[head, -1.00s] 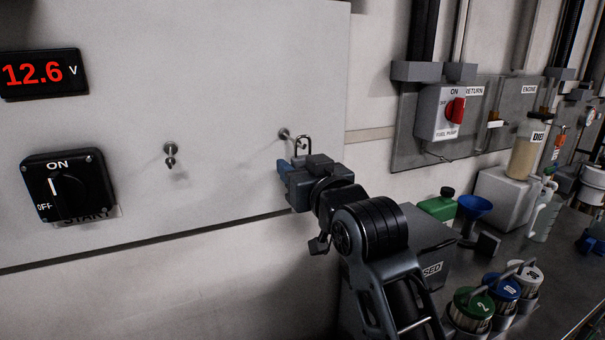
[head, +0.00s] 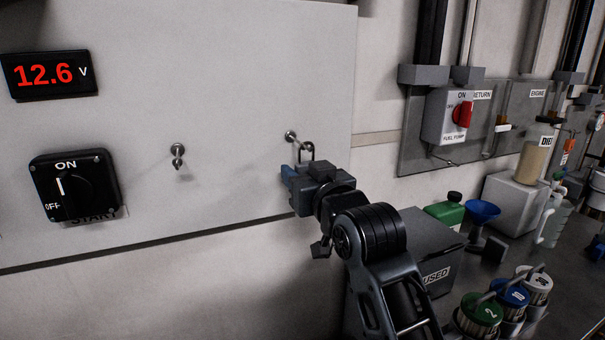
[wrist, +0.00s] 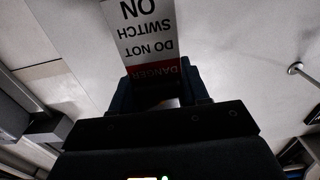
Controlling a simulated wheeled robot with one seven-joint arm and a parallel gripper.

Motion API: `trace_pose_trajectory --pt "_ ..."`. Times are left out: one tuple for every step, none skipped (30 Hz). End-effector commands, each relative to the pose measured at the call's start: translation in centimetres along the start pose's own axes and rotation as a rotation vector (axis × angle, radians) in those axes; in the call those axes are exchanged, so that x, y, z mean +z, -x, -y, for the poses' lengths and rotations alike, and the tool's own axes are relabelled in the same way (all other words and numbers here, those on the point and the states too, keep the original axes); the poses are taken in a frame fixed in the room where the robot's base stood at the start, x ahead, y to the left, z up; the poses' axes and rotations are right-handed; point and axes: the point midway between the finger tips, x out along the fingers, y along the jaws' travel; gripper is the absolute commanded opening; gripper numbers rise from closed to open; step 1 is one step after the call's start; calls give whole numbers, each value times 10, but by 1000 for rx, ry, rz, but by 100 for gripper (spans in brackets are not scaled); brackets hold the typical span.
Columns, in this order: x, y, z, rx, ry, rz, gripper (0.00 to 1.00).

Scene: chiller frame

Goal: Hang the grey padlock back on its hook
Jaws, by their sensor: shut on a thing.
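My gripper (head: 297,178) is shut on the grey padlock, in front of the pale panel. The padlock's shackle (head: 307,150) stands up above the jaws; its body is hidden by the gripper in the head view. A metal hook (head: 290,136) on the panel is just up and left of the shackle. I cannot tell whether they touch. A second hook (head: 177,149) is farther left. In the wrist view, a red and white danger tag (wrist: 143,38) shows upside down beyond the jaws (wrist: 160,88). A metal peg (wrist: 295,68) shows at right there.
A black ON/OFF switch (head: 75,187) and a voltage display (head: 50,73) are at left on the panel. At right are a fuel pump switch box (head: 447,117), a green can (head: 446,212), a dark grey box (head: 415,240) and several lidded jars on the bench.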

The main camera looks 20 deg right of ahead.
Motion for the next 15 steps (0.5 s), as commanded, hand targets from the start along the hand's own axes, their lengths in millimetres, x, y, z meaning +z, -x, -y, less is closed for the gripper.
trace_pose_trajectory --pt "-1 0 0 0 0 -1 8" --pt "-1 0 0 0 0 -1 8" --pt "-1 0 0 0 0 -1 49" --pt "-1 0 0 0 0 -1 51" --pt "-1 0 0 0 0 -1 54" --pt "-1 0 0 0 0 -1 58" --pt "0 0 0 0 0 -1 61" --pt "0 0 0 0 0 -1 64" --pt "0 0 0 0 0 -1 68" --pt "0 0 0 0 0 -1 71" --pt "0 0 0 0 0 -1 74" --pt "0 0 0 0 0 -1 75" --pt "0 0 0 0 0 0 75" --pt "0 0 0 0 0 0 75" --pt "0 0 0 0 0 0 75"
